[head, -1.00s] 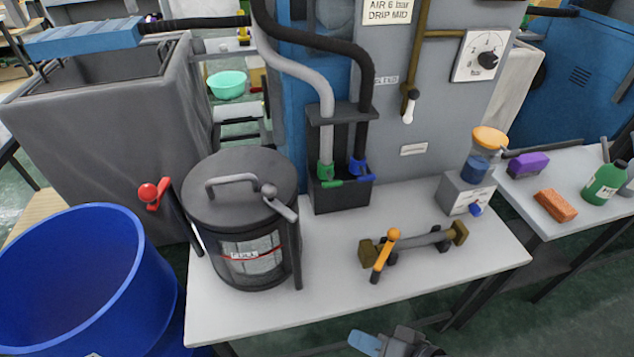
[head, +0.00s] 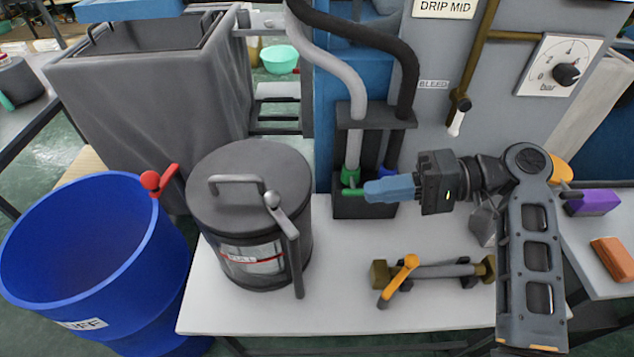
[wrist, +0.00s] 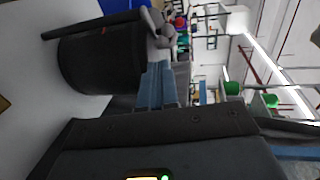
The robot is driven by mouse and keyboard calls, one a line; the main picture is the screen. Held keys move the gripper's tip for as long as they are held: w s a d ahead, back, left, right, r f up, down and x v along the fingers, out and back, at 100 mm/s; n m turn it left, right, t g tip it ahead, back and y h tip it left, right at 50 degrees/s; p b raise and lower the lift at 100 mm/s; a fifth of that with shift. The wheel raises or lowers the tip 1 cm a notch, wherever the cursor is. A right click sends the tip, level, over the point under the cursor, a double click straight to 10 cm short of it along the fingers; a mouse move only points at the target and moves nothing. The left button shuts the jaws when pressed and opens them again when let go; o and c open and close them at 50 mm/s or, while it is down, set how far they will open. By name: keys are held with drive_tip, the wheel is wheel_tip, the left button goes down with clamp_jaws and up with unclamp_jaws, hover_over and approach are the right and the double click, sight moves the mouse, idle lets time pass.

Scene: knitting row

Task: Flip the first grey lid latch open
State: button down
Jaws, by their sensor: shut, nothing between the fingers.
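The dark grey lidded canister (head: 250,195) stands on the white table, with a window and a red line on its front. Its grey lid latch (head: 285,222) has a round knob at the top and a bar hanging down the right front side. A lid handle (head: 236,180) arches over the top. My gripper (head: 368,191) has blue fingers, shut and empty, pointing left to the right of the canister, apart from the latch. In the wrist view the canister (wrist: 95,62) lies ahead, sideways, with the shut blue fingers (wrist: 158,75) in front.
Behind my fingers are hoses with a green clamp (head: 351,178) and a blue clamp, partly hidden. A brass valve with an orange lever (head: 400,278) lies on the table at front. A blue barrel (head: 95,265) and a red-knobbed lever (head: 158,180) stand left.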

drive_tip(key=shift+w+d+r+n+g, duration=0.2)
drive_tip(key=shift+d+r, duration=0.1)
drive_tip(key=shift+r, duration=0.1)
drive_tip(key=shift+w+d+r+n+g, duration=0.1)
drive_tip(key=shift+d+r+g, duration=0.15)
drive_tip(key=shift+r, duration=0.15)
drive_tip(key=p, duration=0.3)
approach(280, 212)
drive_tip(key=a+r, duration=0.1)
drive_tip(key=a, duration=0.5)
drive_tip(key=shift+w, duration=0.45)
drive_tip(key=shift+a, duration=0.15)
